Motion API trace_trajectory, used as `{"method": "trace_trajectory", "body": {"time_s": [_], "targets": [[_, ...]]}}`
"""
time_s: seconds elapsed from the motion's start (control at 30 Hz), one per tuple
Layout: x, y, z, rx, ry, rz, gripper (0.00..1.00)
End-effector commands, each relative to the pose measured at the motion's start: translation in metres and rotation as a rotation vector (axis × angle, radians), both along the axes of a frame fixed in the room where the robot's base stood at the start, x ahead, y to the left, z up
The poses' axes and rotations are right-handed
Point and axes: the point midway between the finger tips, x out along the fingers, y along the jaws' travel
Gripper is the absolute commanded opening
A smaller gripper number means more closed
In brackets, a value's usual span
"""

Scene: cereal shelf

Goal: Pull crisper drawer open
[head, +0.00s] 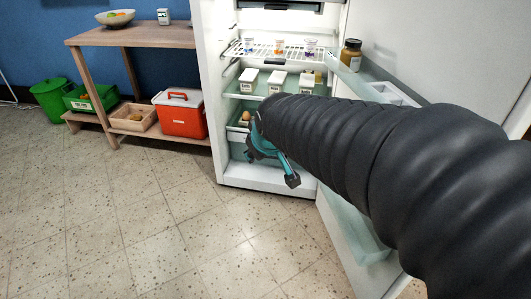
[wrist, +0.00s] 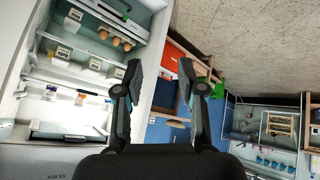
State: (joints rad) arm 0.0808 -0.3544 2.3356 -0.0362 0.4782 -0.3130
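The white fridge (head: 208,95) stands with its door (head: 438,45) swung open to the right. A translucent crisper drawer (head: 238,150) shows low in the fridge, partly hidden by my arm and gripper. In the wrist view a pale translucent bin (wrist: 140,12) lies at the top edge, past the eggs; I cannot tell if it is the same drawer. My gripper (head: 272,168) is in front of the lower fridge, fingers pointing downward. In the wrist view my gripper (wrist: 160,70) has its fingers wide apart with nothing between them. No contact with the drawer shows.
Eggs (head: 246,115) sit on a low shelf, with white cartons (head: 277,80) above. The door's lower bins (head: 370,245) jut out at right. A wooden bench (head: 130,36) and a red cooler (head: 180,115) stand left. The floor (head: 150,220) in front is clear.

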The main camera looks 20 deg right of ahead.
Motion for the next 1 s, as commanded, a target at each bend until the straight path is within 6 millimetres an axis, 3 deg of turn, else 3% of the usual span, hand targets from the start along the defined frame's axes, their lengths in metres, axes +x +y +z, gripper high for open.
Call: {"method": "trace_trajectory", "body": {"time_s": [0.03,0.2,0.5,0.8,1.0], "targets": [[0.022,-0.007,-0.011,-0.028,-0.011,0.019,0.39],[0.092,-0.031,-0.036,-0.14,-0.082,0.102,0.39],[0.201,-0.077,-0.104,-0.351,-0.199,0.241,0.39],[0.281,-0.125,-0.2,-0.584,-0.301,0.363,0.39],[0.313,-0.156,-0.277,-0.744,-0.361,0.43,0.39]]}}
